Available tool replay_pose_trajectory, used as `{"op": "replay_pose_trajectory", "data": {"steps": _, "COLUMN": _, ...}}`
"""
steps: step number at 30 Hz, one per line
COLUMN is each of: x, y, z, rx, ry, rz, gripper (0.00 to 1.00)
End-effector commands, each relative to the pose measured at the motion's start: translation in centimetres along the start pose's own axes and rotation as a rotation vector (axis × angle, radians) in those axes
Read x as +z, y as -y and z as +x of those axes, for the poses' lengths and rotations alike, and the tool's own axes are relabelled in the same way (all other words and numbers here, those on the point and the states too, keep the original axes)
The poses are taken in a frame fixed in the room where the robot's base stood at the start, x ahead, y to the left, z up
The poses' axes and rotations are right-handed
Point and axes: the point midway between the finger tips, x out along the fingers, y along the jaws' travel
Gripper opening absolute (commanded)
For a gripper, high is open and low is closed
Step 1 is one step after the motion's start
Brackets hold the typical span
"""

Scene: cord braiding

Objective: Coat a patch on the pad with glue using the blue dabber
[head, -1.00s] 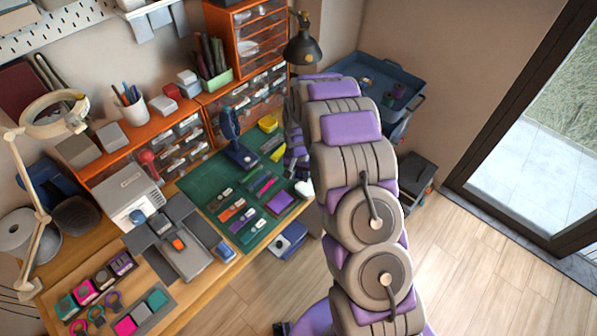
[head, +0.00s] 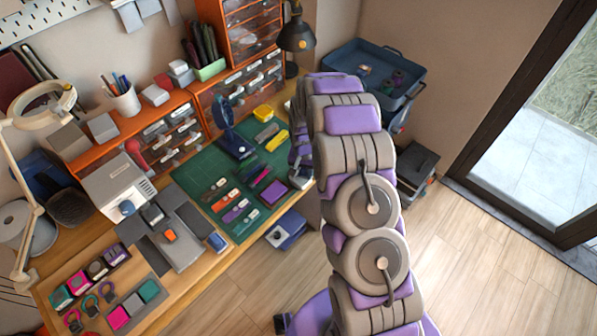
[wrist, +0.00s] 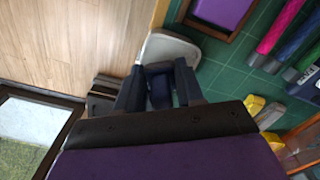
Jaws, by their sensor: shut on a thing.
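My gripper (wrist: 158,84) shows in the wrist view with its dark fingers close around a dark blue piece (wrist: 160,94), which looks like the blue dabber; its tip is hidden. The pad is a purple square in a dark frame (wrist: 226,10) at the top of the wrist view, apart from the fingers. In the head view the pad (head: 273,193) lies near the right front edge of the green mat. A pale grey-white dish or block (wrist: 171,48) is just beyond the fingertips. In the head view my arm hides most of the gripper. I cannot make out glue on the pad.
The green cutting mat (head: 190,177) holds several coloured cords and tools beside the pad. A blue stand (head: 229,135) rises on the mat behind them. Yellow pieces (head: 277,140) lie at the mat's right. A desk lamp (head: 297,37) stands behind. Floor is open to the right.

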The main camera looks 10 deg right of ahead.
Motion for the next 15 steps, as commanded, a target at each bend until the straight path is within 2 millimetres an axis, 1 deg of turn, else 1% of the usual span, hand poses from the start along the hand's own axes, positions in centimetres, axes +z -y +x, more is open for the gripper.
{"op": "replay_pose_trajectory", "data": {"steps": 9, "x": 0.51, "y": 1.18, "z": 0.01, "rx": 0.014, "ry": -0.007, "rz": -0.002, "gripper": 0.13}}
{"op": "replay_pose_trajectory", "data": {"steps": 15, "x": 0.3, "y": 0.71, "z": 0.15, "rx": 0.009, "ry": -0.004, "rz": -0.003, "gripper": 0.13}}
